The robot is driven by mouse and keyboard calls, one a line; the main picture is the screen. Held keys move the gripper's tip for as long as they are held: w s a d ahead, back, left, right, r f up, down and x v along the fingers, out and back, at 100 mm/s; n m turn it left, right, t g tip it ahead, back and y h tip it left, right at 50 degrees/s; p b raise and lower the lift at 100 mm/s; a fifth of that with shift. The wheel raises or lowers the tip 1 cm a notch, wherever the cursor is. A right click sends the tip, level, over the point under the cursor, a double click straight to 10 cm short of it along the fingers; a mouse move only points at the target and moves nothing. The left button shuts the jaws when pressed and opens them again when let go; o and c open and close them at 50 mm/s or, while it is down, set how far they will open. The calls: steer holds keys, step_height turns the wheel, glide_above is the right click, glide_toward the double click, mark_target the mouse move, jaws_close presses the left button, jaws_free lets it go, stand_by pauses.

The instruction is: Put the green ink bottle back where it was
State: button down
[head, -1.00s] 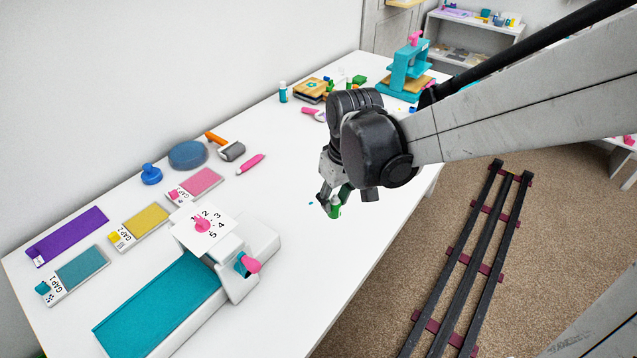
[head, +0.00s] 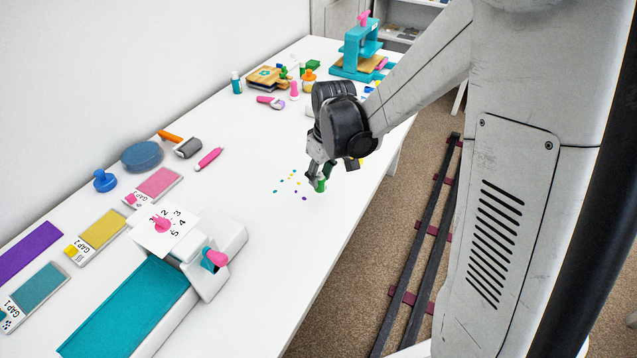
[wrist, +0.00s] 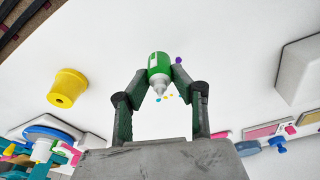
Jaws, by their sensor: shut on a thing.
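My gripper (head: 317,176) is shut on the green ink bottle (head: 320,185), above or at the white table near its front edge. In the wrist view, my gripper (wrist: 158,80) has a finger on each side of the bottle (wrist: 159,66), which shows a green body, a white label and a pale nozzle. I cannot tell whether the bottle touches the table. Several small coloured dots (head: 291,182) mark the tabletop just left of my gripper.
A yellow cup-like piece (wrist: 67,88) shows in the wrist view. A teal press (head: 358,50) and small tools stand at the far end. The printing bed (head: 125,305), colour pads (head: 98,232) and a pink pen (head: 208,159) lie left. Table around the dots is clear.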

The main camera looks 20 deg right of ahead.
mark_target(320, 186)
steer(key=shift+f, duration=1.75)
steer(key=shift+f+b, duration=0.2)
steer(key=shift+b, duration=0.25)
steer(key=c, duration=1.5)
jaws_free()
steer(key=shift+o, duration=0.2)
steer(key=shift+r, duration=0.2)
step_height(320, 186, up, 12)
steer(key=s+p, duration=0.2)
steer(key=s+r+m+t, duration=0.2)
steer(key=s+r, duration=0.2)
steer(key=s, duration=0.5)
steer(key=s+r+m+t, duration=0.3)
steer(key=s+r, duration=0.2)
steer(key=s, duration=0.4)
steer(key=shift+s+r+t+h, duration=0.2)
steer(key=shift+s+t+h, duration=0.1)
steer(key=shift+s+h, duration=0.1)
